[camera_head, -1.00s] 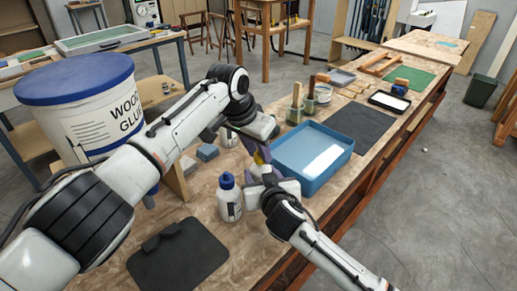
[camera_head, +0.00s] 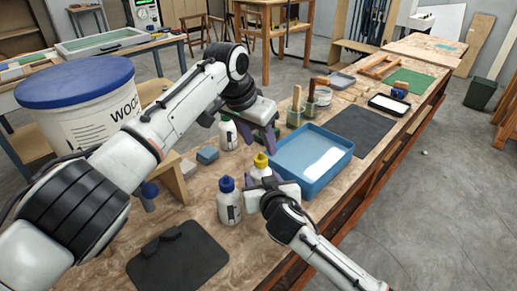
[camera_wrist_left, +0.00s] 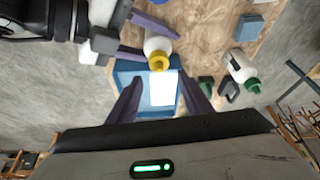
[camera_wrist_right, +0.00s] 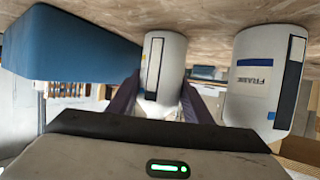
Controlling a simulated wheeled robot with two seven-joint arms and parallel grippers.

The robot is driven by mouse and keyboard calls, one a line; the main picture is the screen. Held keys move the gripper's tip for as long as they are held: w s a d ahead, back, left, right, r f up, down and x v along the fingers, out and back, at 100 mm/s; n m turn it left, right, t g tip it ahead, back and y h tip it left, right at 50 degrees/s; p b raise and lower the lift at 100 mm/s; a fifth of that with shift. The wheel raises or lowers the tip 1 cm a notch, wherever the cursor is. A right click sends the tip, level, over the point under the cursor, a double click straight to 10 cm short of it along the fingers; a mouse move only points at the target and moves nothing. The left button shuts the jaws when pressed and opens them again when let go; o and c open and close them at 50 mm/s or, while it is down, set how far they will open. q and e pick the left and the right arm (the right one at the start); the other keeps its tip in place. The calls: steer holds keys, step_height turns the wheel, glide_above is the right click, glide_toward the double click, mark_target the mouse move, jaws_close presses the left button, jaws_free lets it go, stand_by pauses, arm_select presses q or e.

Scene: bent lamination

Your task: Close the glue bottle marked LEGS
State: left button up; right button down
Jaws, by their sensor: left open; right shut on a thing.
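A white bottle with a yellow cap (camera_head: 261,161) stands beside the blue tray; no LEGS lettering is readable on it. My right gripper (camera_wrist_right: 160,98) is shut around this bottle's body (camera_wrist_right: 164,60). The yellow cap sits on the bottle top and also shows in the left wrist view (camera_wrist_left: 158,62). My left gripper (camera_head: 262,137) is open and empty above the cap, apart from it. A blue-capped bottle (camera_head: 229,203) stands beside the held one. A green-capped bottle (camera_wrist_left: 241,69) shows in the left wrist view.
The blue tray (camera_head: 347,155) lies right of the held bottle. A blue block (camera_head: 207,154), a dark mat (camera_head: 180,262) and pots with brushes (camera_head: 295,117) are on the bench. A large wood glue tub (camera_head: 80,85) stands at the left.

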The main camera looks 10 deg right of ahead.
arm_select(q)
steer(key=o, duration=0.6)
steer(key=shift+c, duration=0.2)
steer(key=v, duration=1.2)
arm_select(e)
steer(key=c, duration=0.8)
jaws_free()
steer(key=shift+c, duration=0.2)
arm_select(q)
steer(key=shift+f, duration=0.3)
arm_select(e)
steer(key=v, duration=1)
steer(key=shift+s, duration=0.15)
steer(key=shift+r, duration=0.15)
